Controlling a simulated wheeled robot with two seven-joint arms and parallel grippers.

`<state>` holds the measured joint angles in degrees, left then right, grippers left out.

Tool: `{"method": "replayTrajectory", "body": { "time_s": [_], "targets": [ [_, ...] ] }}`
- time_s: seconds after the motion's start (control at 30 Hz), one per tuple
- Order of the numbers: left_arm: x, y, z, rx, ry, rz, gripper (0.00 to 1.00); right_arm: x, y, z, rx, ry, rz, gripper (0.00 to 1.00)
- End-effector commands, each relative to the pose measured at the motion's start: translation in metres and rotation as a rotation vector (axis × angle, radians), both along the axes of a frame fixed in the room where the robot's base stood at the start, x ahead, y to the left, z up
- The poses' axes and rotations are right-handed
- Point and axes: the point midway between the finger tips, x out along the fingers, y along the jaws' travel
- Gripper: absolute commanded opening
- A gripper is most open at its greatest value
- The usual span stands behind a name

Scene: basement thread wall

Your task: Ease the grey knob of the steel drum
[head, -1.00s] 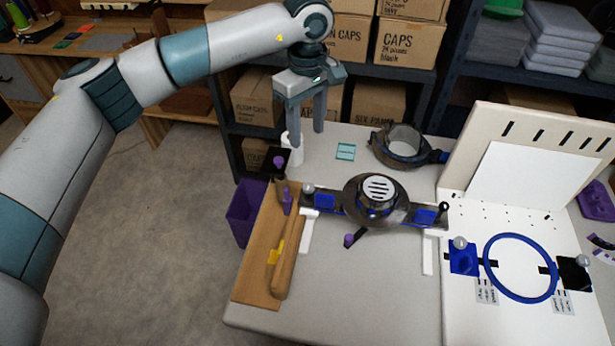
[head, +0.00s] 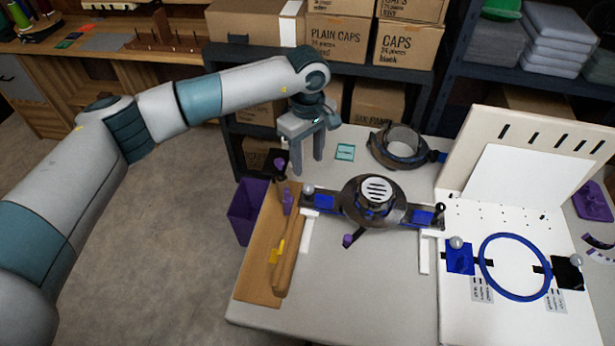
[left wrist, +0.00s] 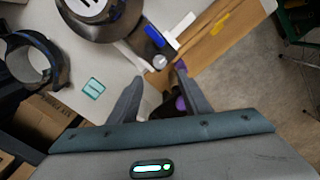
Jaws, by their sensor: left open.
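The steel drum (head: 405,213) is a dark, round ring fixture with a slotted pale cap, mounted on a bar with blue blocks at both sides. Its grey knob (head: 308,189) is a small ball at the bar's left end. The knob also shows in the left wrist view (left wrist: 160,62), just beyond the fingertips. My left gripper (head: 308,167) is open, fingers pointing down, with its tips behind and above the knob. In the left wrist view the gripper (left wrist: 159,75) has nothing between its fingers that I can see held. My right gripper is in neither view.
A wooden board (head: 258,275) with a handle lies left of the drum. A purple bin (head: 246,212) stands beside the table. A dark ring clamp (head: 398,147) and a teal square (head: 345,152) lie behind. A blue hoop (head: 515,299) lies on the white board at right.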

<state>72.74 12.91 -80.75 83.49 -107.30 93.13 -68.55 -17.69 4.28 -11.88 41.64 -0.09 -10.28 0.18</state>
Motion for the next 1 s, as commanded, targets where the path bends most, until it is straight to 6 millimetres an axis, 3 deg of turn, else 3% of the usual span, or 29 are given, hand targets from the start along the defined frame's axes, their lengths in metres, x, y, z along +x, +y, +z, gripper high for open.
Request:
{"method": "replayTrajectory", "body": {
  "time_s": [0.2,0.4,0.63,1.0],
  "targets": [
    [-0.001,0.0,-0.033,0.002,0.004,0.001,0.44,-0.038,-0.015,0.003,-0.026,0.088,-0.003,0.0],
    [-0.001,0.0,-0.065,0.002,0.003,0.001,0.44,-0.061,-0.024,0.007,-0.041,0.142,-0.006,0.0],
    [0.0,0.0,-0.086,0.001,0.001,0.001,0.44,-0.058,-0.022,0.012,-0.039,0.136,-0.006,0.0],
    [0.0,0.0,-0.091,0.001,-0.001,0.0,0.44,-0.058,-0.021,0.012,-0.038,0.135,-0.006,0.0]
  ]
}}
